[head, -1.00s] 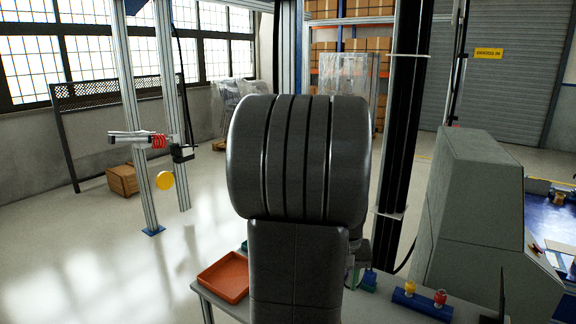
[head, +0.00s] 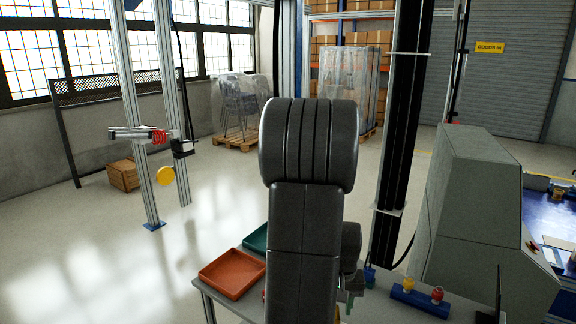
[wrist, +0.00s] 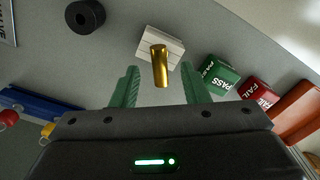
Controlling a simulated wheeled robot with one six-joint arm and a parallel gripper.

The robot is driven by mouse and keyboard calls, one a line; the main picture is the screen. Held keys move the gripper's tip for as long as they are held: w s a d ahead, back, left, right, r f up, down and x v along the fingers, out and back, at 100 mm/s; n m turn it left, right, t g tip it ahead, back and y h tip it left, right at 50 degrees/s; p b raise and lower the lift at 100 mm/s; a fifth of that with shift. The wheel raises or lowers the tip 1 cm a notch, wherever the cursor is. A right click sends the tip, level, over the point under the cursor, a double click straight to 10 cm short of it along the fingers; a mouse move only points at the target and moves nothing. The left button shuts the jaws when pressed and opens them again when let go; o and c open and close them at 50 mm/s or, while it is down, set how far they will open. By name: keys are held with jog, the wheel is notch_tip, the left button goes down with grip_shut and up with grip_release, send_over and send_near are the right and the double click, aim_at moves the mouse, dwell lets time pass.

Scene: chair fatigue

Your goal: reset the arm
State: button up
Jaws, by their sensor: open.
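My arm (head: 305,215) stands dark and folded in the middle of the head view, over the table (head: 375,305). My gripper (wrist: 160,68) shows in the wrist view with its two green fingers spread apart and nothing held between them. A gold cylinder (wrist: 159,66) on a white block (wrist: 174,44) appears between and beyond the fingertips; I cannot tell the exact gap. In the head view the gripper is mostly hidden by the arm.
An orange tray (head: 232,274) and a green tray (head: 256,238) lie left of the arm. A blue rack (head: 420,302) is at the right. The wrist view shows a green PASS block (wrist: 220,76), a red FAIL block (wrist: 258,92) and a black ring (wrist: 85,16).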

jog(key=shift+r+p, duration=1.35)
jog(key=shift+r, duration=0.8)
jog(key=shift+s, duration=0.1)
